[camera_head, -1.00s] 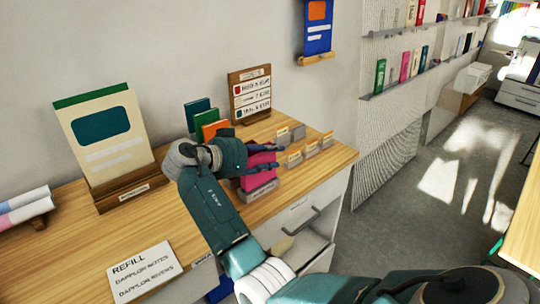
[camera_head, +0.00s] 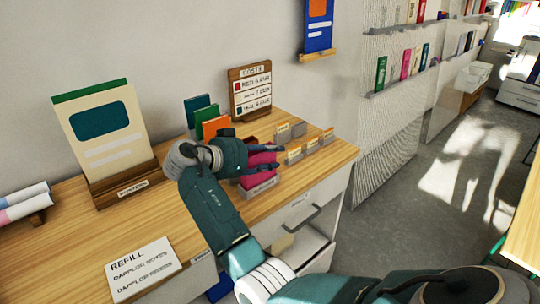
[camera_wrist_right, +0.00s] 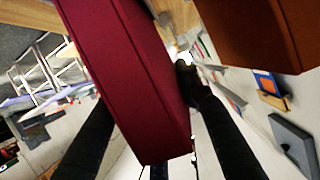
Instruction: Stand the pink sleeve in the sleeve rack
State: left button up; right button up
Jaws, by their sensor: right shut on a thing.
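The pink sleeve (camera_head: 261,160) is upright between the fingers of my right gripper (camera_head: 268,155), at the right part of the wooden desk top. My right gripper is shut on it. In the right wrist view the sleeve (camera_wrist_right: 130,75) fills the middle as a dark pink slab, with dark fingers beside it. The labelled grey front of the sleeve rack (camera_head: 260,188) shows just below the sleeve. The fingers hide part of the sleeve and rack, and I cannot tell whether the sleeve touches the rack's base. My left gripper is not in view.
Green and orange sleeves (camera_head: 214,127) stand just behind my right gripper. Small labelled holders (camera_head: 294,156) stand to the right. A price board (camera_head: 249,92) and a notepad display (camera_head: 122,190) stand at the back. An open drawer (camera_head: 302,243) is below the desk edge.

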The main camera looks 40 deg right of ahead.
jog(key=shift+f, duration=0.1)
jog(key=shift+f+b, duration=0.7)
jog(key=o, duration=1.2)
jog(key=shift+a, duration=0.1)
jog(key=v, duration=1.2)
jog(key=shift+r, duration=0.1)
